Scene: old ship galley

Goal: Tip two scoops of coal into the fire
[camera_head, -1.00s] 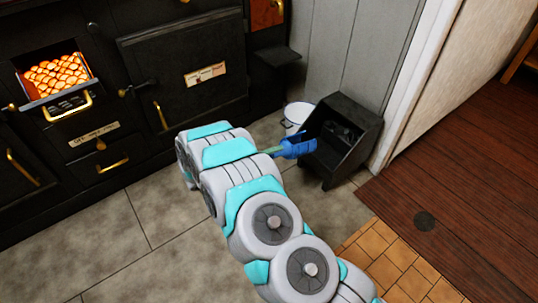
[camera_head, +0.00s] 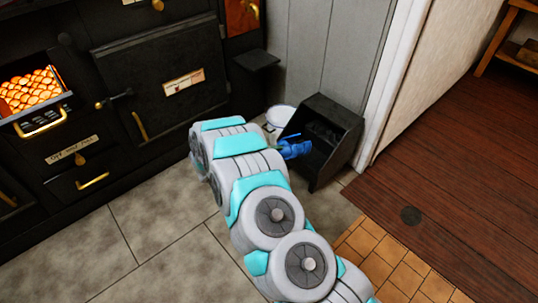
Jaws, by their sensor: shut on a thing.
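A blue scoop (camera_head: 293,149) shows to the right of my arm, at the open front of the black coal box (camera_head: 343,162). Dark coal (camera_head: 325,133) lies inside the box. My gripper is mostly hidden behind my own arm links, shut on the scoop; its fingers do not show. Whether the scoop holds coal is too small to tell. The fire (camera_head: 30,90) glows orange in the open firebox of the black range, at the far left.
A white bucket (camera_head: 279,116) stands left of the coal box, partly hidden. The range (camera_head: 165,75) has closed doors, brass handles and a small shelf (camera_head: 256,60) jutting out. A white door frame (camera_head: 385,85) rises right of the box. The grey tiled floor (camera_head: 150,235) is clear.

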